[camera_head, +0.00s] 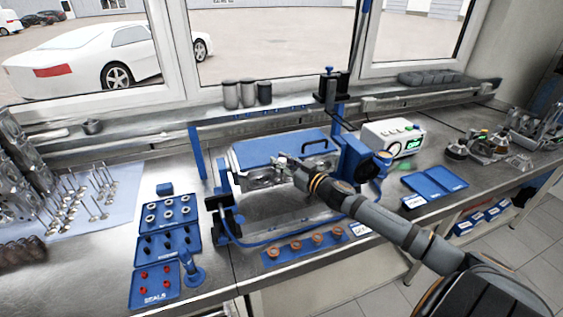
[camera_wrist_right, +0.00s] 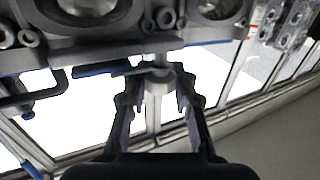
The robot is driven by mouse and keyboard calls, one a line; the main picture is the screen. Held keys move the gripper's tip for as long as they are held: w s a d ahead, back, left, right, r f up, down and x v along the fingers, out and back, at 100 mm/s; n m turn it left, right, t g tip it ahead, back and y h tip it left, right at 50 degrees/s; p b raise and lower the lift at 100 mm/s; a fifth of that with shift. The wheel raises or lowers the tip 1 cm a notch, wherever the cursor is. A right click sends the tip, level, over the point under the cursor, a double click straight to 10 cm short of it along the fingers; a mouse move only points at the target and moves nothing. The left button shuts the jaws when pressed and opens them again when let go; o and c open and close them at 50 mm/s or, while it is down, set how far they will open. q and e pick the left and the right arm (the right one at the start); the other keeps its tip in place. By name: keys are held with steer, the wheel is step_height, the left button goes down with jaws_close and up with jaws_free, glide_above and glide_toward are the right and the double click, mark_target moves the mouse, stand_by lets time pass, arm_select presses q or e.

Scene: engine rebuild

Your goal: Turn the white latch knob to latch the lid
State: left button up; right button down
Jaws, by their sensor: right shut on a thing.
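My right gripper (camera_head: 283,165) reaches in from the right to the front of the blue-lidded fixture on the bench. In the right wrist view its two fingers (camera_wrist_right: 157,88) stand on either side of a pale, round knob (camera_wrist_right: 157,78), and it is shut on it. This looks like the white latch knob; the head view hides it behind the gripper. The blue lid (camera_head: 275,149) with a black handle (camera_head: 319,146) lies over the fixture, behind the gripper. I cannot tell the knob's turn angle. My left gripper is not in view.
A blue clamp stand (camera_head: 356,158) rises right of the lid, near a white box with a green display (camera_head: 393,136). Blue parts trays (camera_head: 171,211) lie at left. A blue strip with several copper-coloured rings (camera_head: 306,246) lies along the front edge.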

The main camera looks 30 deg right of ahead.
mark_target(283, 159)
steer(key=c, duration=1.1)
jaws_free()
steer(key=shift+o, duration=0.2)
step_height(283, 159, up, 9)
steer(key=shift+d+f, duration=0.15)
steer(key=shift+f, duration=0.05)
steer(key=shift+r, duration=0.7)
